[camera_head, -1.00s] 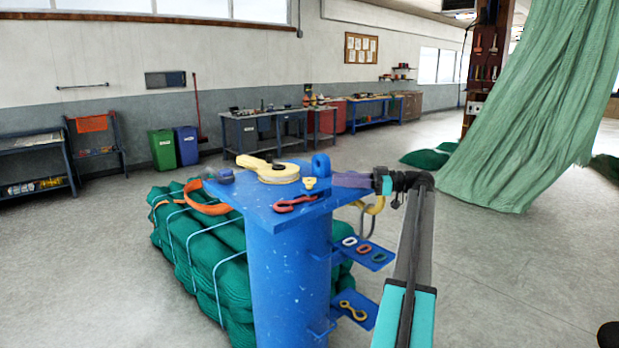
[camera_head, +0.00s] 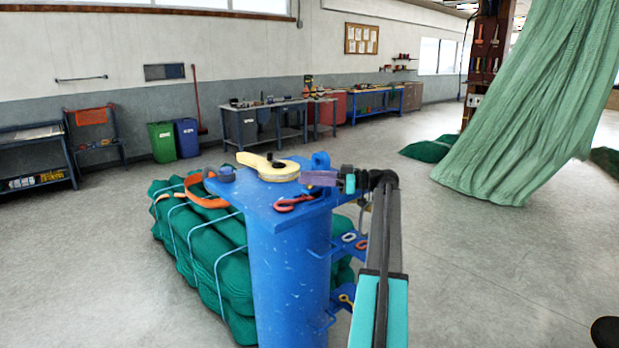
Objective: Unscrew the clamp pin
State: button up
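A blue post (camera_head: 287,270) with a flat blue top plate (camera_head: 262,207) stands in the middle. A cream-yellow round piece with a hooked handle (camera_head: 270,168) lies on the plate. A red hook-shaped piece (camera_head: 294,202) lies nearer the front edge. My gripper (camera_head: 304,179), with purple fingers, is level over the plate's right side, right beside the yellow piece. A small yellow piece seen there before, which may be the clamp pin, is hidden now. Whether the fingers grip anything does not show.
Two blue side brackets on the post's right hold links (camera_head: 348,237); my arm partly covers them. Green net bundles (camera_head: 190,230) lie behind and left of the post. A hanging green net (camera_head: 530,120) is at right. Open floor lies on the right.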

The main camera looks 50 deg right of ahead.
grip_shut()
jog(key=shift+w+d+f+n+g+y+b, duration=0.15)
jog(key=shift+n+g+y+b, duration=0.3)
jog(key=shift+b, duration=0.4)
jog(key=shift+n+g+y+b, duration=0.35)
jog(key=shift+y+b, duration=0.15)
jog(key=shift+y, duration=0.05)
grip_release()
jog(key=shift+r, duration=0.3)
